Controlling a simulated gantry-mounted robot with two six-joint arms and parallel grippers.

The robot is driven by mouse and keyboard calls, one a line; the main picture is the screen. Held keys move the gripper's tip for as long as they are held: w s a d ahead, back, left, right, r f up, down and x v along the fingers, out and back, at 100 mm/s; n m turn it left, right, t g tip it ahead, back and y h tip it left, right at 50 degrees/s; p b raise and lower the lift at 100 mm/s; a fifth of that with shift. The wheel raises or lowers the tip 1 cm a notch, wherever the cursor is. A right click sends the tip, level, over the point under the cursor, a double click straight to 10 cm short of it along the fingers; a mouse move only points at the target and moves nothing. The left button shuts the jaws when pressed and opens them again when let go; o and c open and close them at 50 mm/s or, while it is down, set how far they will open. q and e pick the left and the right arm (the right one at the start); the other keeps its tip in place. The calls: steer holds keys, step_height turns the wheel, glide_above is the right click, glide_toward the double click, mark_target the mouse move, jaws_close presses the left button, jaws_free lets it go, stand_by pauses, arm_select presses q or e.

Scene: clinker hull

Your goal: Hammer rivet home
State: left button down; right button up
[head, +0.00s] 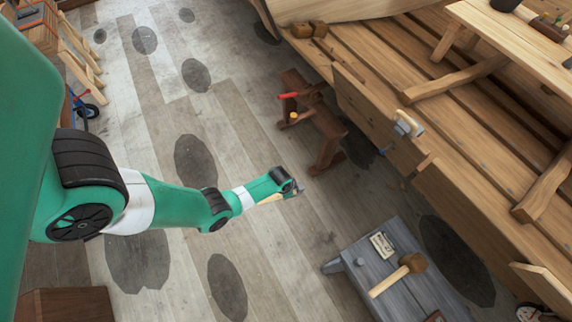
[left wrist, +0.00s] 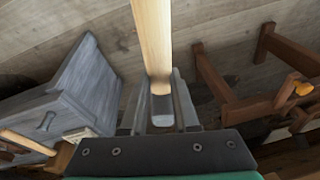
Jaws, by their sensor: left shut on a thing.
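My left gripper (head: 292,189) is held above the plank floor, between the brown trestle and the grey bench. It is shut on a pale wooden handle (left wrist: 153,35), which runs up out of the left wrist view between the two fingers. A short pale piece of the handle (head: 270,198) also shows beside the gripper in the head view. The tool's head is not visible in either view. The wooden hull (head: 390,50) lies to the right, with a grey metal fitting (head: 408,124) at its near plank edge. I cannot make out a single rivet. My right gripper is not in view.
A grey bench (head: 360,262) carries a wooden mallet (head: 398,274) and a small pale plate (head: 381,245). A brown trestle (head: 327,122) holds red-handled and orange-handled tools. A pale table (head: 520,40) stands upper right. The floor (head: 150,180) around my left arm is largely open.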

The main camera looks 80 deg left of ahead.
arm_select(q)
steer(key=w+a+r+m+t+y+b, duration=0.7)
steer(key=w+m+t+b, duration=0.1)
steer(key=w+m+b, duration=0.15)
steer(key=w+d+r+m+t+h+b, duration=0.6)
steer(key=d+r+m+t+h+b, duration=0.1)
steer(key=d+r+m+t+h, duration=0.2)
steer(key=r+m+t, duration=0.1)
steer(key=m+t, duration=0.1)
steer(key=shift+t+h+b, duration=0.3)
steer(key=shift+t+b, duration=0.05)
steer(key=shift+t, duration=0.05)
steer(key=shift+d, duration=0.1)
